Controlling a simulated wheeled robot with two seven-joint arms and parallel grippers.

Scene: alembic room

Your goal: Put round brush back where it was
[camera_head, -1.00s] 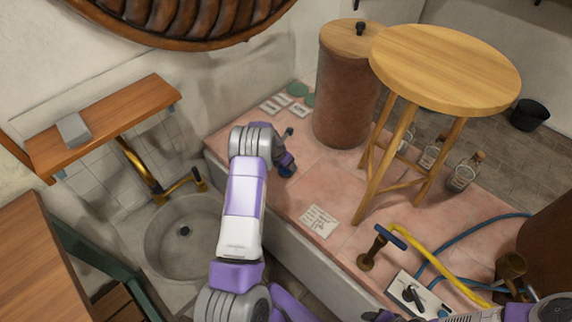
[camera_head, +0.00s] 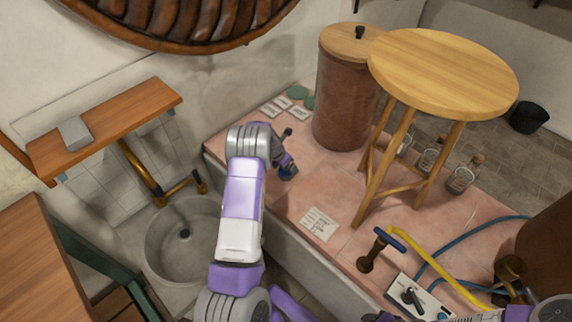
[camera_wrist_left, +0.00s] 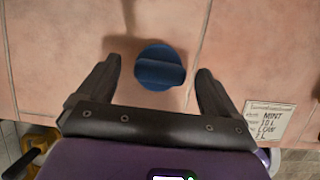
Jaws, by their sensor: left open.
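A round blue piece with a raised ridge across its top, which looks like the round brush (camera_wrist_left: 160,66), lies on the pink tiled bench (camera_wrist_left: 50,60). In the head view it is a small blue patch (camera_head: 288,172), mostly hidden by my left gripper (camera_head: 286,161). In the left wrist view my left gripper (camera_wrist_left: 158,68) is open, with one dark finger on each side of the brush and gaps between. My right gripper (camera_head: 385,317) shows only as a dark part at the bottom edge.
A paper card (camera_head: 319,223) lies nearby on the bench. Green discs (camera_head: 298,91) and small cards (camera_head: 282,102) lie at its far end. A brown cylinder (camera_head: 345,100) and wooden stool (camera_head: 445,75) stand close. A stone basin (camera_head: 165,250) is left of the bench.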

